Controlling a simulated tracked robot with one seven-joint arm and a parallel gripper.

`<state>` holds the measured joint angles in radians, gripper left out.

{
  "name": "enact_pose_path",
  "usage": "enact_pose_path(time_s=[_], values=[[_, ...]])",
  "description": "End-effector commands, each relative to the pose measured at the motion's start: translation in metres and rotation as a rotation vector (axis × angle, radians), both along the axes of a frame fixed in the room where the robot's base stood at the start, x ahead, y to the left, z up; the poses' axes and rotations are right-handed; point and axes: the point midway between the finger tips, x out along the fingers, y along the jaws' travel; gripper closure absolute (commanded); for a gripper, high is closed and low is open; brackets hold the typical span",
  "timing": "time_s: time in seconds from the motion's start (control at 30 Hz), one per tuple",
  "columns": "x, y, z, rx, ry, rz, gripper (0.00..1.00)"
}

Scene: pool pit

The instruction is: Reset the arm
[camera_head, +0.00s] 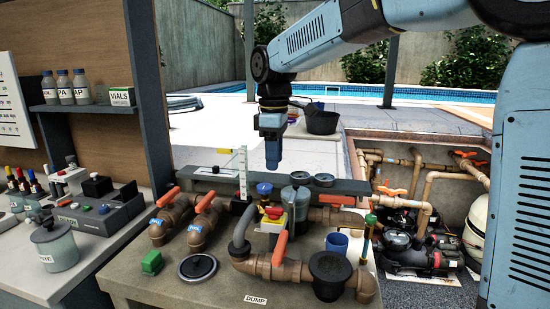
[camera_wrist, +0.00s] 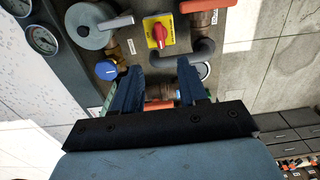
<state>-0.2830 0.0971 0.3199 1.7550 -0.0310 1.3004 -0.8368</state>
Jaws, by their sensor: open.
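My arm reaches in from the upper right of the head view and bends down at the wrist. My gripper (camera_head: 273,160) points straight down above the back of the pipe bench, apart from everything below it. In the wrist view the two blue fingers of my gripper (camera_wrist: 158,82) stand apart with nothing held between them. Past the fingertips lie a red rotary switch on a yellow plate (camera_wrist: 158,33), a blue knob (camera_wrist: 106,70) and a grey canister lid (camera_wrist: 90,26).
The bench (camera_head: 185,290) carries brown pipes with orange-handled valves (camera_head: 279,248), a black cup (camera_head: 329,275), a blue cup (camera_head: 337,243) and a green block (camera_head: 152,262). A shelf with bottles (camera_head: 64,88) stands left. A pump pit (camera_head: 430,235) lies right. Open paving (camera_head: 205,135) is behind.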

Motion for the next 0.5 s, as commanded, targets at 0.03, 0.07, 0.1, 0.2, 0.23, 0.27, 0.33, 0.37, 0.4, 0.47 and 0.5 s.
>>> enact_pose_path(time_s=[0.03,0.07,0.1,0.2,0.23,0.27,0.33,0.37,0.4,0.47,0.5], values=[[0.0,-0.001,0.001,0.0,-0.002,-0.005,0.57],[-0.001,-0.003,0.001,0.0,-0.005,-0.011,0.57],[-0.002,-0.007,0.003,0.001,-0.011,-0.025,0.57],[-0.009,-0.025,0.007,0.004,-0.037,-0.092,0.57],[-0.012,-0.033,0.009,0.005,-0.046,-0.122,0.57],[-0.015,-0.041,0.011,0.007,-0.059,-0.153,0.57],[-0.024,-0.062,0.015,0.014,-0.087,-0.237,0.57],[-0.028,-0.071,0.016,0.018,-0.1,-0.273,0.57],[-0.034,-0.083,0.018,0.024,-0.117,-0.322,0.57],[-0.043,-0.1,0.019,0.034,-0.141,-0.396,0.57],[-0.049,-0.112,0.02,0.041,-0.156,-0.445,0.57]])
